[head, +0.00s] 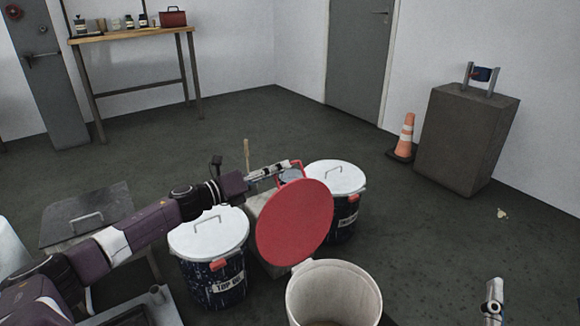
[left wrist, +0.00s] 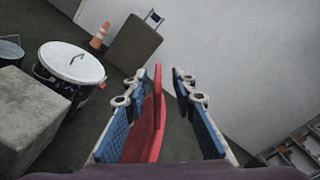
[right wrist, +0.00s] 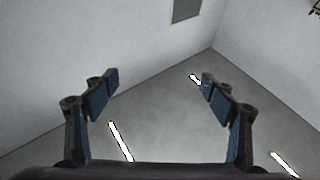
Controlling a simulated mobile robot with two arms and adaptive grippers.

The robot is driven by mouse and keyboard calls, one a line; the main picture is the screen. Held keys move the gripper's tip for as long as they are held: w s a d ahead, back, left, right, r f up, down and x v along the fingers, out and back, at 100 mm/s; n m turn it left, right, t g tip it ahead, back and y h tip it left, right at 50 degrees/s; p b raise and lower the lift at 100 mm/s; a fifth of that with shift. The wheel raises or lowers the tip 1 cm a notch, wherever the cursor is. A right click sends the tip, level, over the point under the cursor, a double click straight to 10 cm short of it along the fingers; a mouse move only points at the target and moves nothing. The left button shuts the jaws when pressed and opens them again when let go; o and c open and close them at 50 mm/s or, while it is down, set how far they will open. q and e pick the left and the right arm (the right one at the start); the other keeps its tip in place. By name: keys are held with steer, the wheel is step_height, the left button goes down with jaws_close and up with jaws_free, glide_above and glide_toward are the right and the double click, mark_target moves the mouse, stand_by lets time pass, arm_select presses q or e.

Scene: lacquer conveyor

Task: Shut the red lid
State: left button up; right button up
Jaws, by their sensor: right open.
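The round red lid (head: 294,222) stands raised, its flat face toward me, on the rim of a white open bin (head: 372,292) at the bottom of the head view. My left gripper (head: 285,172) is at the lid's upper far side. In the left wrist view the lid (left wrist: 152,132) shows nearly edge-on between the wide-apart blue-padded fingers of this gripper (left wrist: 165,100), closer to the left finger. I cannot tell whether it touches that pad. My right gripper (right wrist: 155,95) is open and empty; part of it shows at the head view's lower right.
Two drums with white lids, one left (head: 208,232) and one behind right (head: 336,177), stand close to the red lid. A grey pedestal (head: 466,140) and orange cone (head: 405,138) are further right. A workbench (head: 130,35) is at the back left. The floor right is mostly clear.

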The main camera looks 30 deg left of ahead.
mark_target(298, 161)
arm_select(q)
steer(key=shift+x, duration=2.05)
arm_select(e)
steer(key=shift+s+r+t, duration=0.5)
steer(key=shift+r, duration=0.3)
arm_select(q)
jaws_close()
